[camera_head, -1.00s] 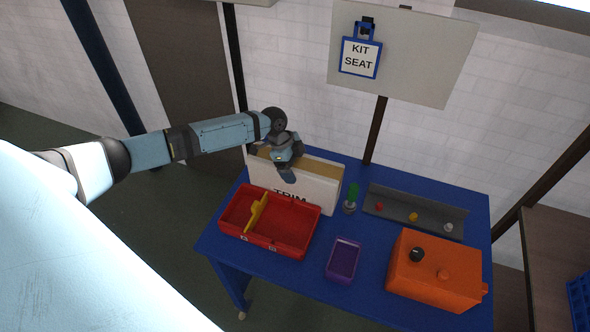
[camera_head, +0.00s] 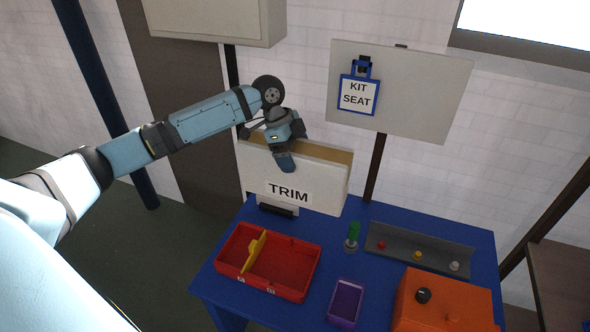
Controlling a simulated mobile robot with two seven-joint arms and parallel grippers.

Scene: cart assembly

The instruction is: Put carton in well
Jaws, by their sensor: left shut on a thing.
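The carton (camera_head: 320,185) is a white box with a tan top and a TRIM label, in the head view. My left gripper (camera_head: 284,160) is shut on its upper edge, with one finger over the front face. The carton appears raised above the blue table, nearly upright and slightly tilted. Below its lower left edge, a small dark and pale piece (camera_head: 278,210) shows at the table's back edge; I cannot tell whether it is the well or whether the carton touches it. My right gripper is not in view.
On the blue table (camera_head: 232,295) stand a red tray (camera_head: 302,296) with a yellow divider, a purple bin (camera_head: 346,302), a green-topped piece (camera_head: 353,232), a grey channel (camera_head: 397,247) with small knobs, and an orange box (camera_head: 455,305).

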